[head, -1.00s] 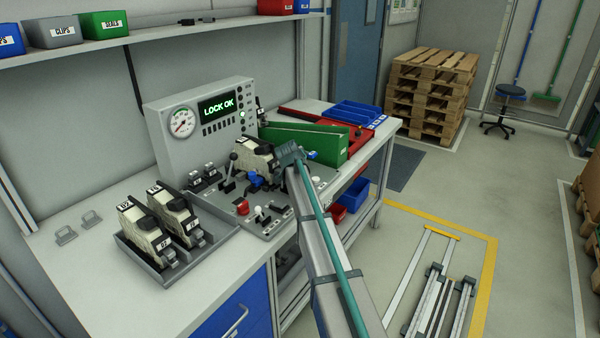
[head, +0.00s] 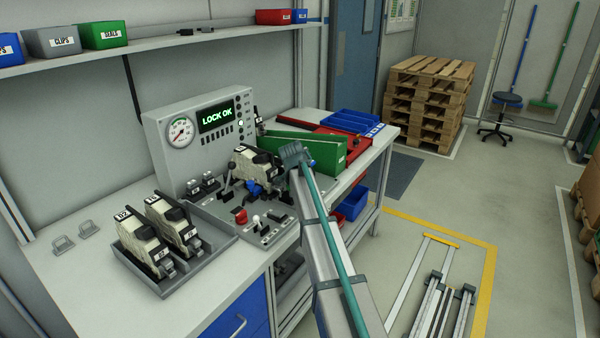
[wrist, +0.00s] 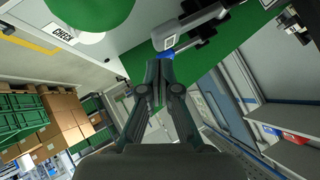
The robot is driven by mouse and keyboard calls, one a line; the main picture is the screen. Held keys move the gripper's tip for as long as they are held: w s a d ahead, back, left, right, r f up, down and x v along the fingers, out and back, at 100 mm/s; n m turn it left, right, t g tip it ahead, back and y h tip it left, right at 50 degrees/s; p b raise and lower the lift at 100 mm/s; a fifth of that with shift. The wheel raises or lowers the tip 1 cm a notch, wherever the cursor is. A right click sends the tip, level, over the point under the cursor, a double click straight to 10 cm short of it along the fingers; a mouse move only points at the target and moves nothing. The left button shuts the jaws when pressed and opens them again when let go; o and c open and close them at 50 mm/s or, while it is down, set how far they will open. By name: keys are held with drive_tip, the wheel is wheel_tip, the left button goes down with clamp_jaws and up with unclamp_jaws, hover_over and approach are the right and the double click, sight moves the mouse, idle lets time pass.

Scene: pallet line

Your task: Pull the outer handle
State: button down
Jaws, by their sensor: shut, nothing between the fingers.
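The cream unit with black fittings (head: 248,160) stands on the grey control console (head: 158,150). A black lever (head: 229,172) rises to its left, and a blue part (head: 254,188) sits at its front. I cannot tell which part is the outer handle. In the head view my arm's end is just right of the unit and hides the fingers. In the wrist view my gripper (wrist: 159,78) is shut and empty. Its tips are just below a blue part (wrist: 168,53) on a pale, labelled fitting (wrist: 190,28); contact is unclear.
A tray with two similar cream units (head: 168,222) is at the left. A green bin (head: 325,148) and red tray (head: 358,146) stand close behind my arm. The front left bench (head: 90,290) is clear.

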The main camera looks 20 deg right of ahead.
drive_tip(key=b+v, duration=0.1)
drive_tip(key=v, duration=0.8)
drive_tip(key=shift+a, duration=0.1)
